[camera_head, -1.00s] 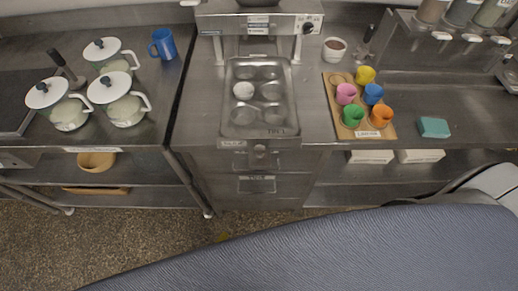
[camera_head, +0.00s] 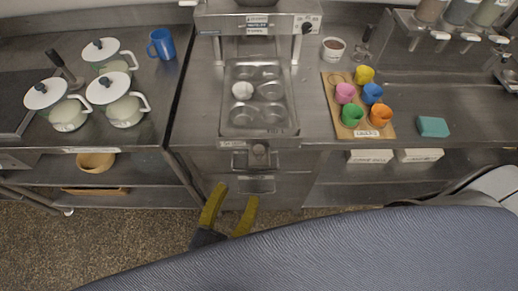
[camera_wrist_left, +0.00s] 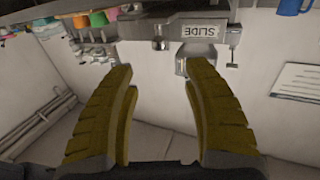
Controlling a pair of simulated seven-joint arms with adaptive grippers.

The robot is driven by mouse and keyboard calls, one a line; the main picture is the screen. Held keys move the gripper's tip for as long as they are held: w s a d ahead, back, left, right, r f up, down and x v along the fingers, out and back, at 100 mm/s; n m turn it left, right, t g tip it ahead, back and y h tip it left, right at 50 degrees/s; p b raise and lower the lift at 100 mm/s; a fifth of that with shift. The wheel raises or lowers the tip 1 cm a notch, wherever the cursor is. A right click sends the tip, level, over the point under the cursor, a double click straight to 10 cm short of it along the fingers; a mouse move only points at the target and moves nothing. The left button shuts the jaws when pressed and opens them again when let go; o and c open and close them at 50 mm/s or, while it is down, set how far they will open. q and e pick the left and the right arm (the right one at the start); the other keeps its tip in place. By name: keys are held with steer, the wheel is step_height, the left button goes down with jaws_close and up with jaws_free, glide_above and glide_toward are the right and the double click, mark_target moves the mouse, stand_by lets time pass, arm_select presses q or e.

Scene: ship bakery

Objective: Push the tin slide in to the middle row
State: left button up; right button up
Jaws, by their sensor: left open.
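The tin slide (camera_head: 227,125) is a metal muffin tin with two columns of cups, set in the counter under a metal dispenser (camera_head: 256,22). A white paper case or dough piece (camera_head: 242,90) sits in its middle left cup. A handle (camera_head: 258,155) shows at the front. In the left wrist view a SLIDE label (camera_wrist_left: 199,30) reads upside down, with a metal knob or handle (camera_wrist_left: 188,64) just below it. My left gripper (camera_head: 236,195) is open and empty, low in front of the counter, apart from the handle. It also shows in the wrist view (camera_wrist_left: 160,67). My right gripper is not visible.
Lidded white pots (camera_head: 122,108) and a blue mug (camera_head: 162,44) stand on the left counter. A board (camera_head: 329,93) with several coloured cups and a teal sponge (camera_head: 432,127) lie to the right. Drawers (camera_head: 257,184) sit below the tin. The floor in front is open.

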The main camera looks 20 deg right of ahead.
mark_target(257, 156)
arm_select(q)
steer(key=x, duration=1.3)
steer(key=shift+w, duration=0.1)
steer(key=shift+f, duration=0.1)
jaws_close()
